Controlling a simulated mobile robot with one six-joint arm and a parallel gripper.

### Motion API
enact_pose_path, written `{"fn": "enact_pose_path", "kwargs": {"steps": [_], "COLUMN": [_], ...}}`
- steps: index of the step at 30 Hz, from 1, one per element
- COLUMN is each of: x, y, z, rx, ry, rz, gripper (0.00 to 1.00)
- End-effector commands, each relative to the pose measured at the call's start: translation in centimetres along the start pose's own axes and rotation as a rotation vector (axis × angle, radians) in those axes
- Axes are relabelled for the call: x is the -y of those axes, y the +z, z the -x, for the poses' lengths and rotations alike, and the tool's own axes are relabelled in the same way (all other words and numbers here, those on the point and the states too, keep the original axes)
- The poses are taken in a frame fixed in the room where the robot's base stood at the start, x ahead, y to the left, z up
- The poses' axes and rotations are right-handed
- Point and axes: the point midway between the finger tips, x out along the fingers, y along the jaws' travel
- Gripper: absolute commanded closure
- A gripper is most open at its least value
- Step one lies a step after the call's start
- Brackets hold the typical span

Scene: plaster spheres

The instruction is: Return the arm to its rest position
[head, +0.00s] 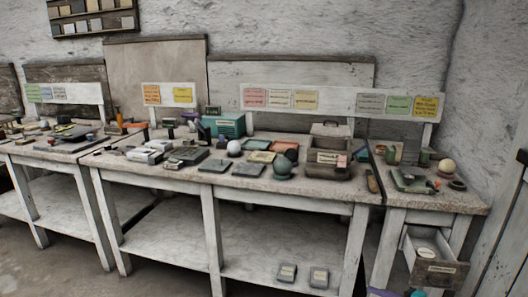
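No part of my arm or gripper can be made out for certain in the head view, so its pose and finger state are hidden. A white sphere (234,149) sits on the long workbench (330,190). A dark grey-green sphere (283,165) sits nearer its front edge. A cream sphere (447,166) rests on the side table (460,201) at the right.
A wooden caddy (325,160) and a teal box (225,125) stand among flat blocks on the workbench. A drawer (437,272) under the side table is pulled out, with pale items inside. Two small pads lie on the lower shelf (240,258). Purple and teal shapes are cut off at the bottom edge.

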Motion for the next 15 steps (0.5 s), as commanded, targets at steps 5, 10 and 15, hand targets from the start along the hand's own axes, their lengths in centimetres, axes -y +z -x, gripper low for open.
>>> {"fn": "enact_pose_path", "kwargs": {"steps": [5,10,15], "x": [-1.9,-4.6,-7.8], "y": [4.5,8.8,13.3], "z": [-4.4,-7.8,-10.2], "rx": [0.1,0.189,0.277], "ry": [0.098,0.2,0.316], "rz": [-0.002,0.006,0.025], "gripper": [0.74,0.74,0.74]}}
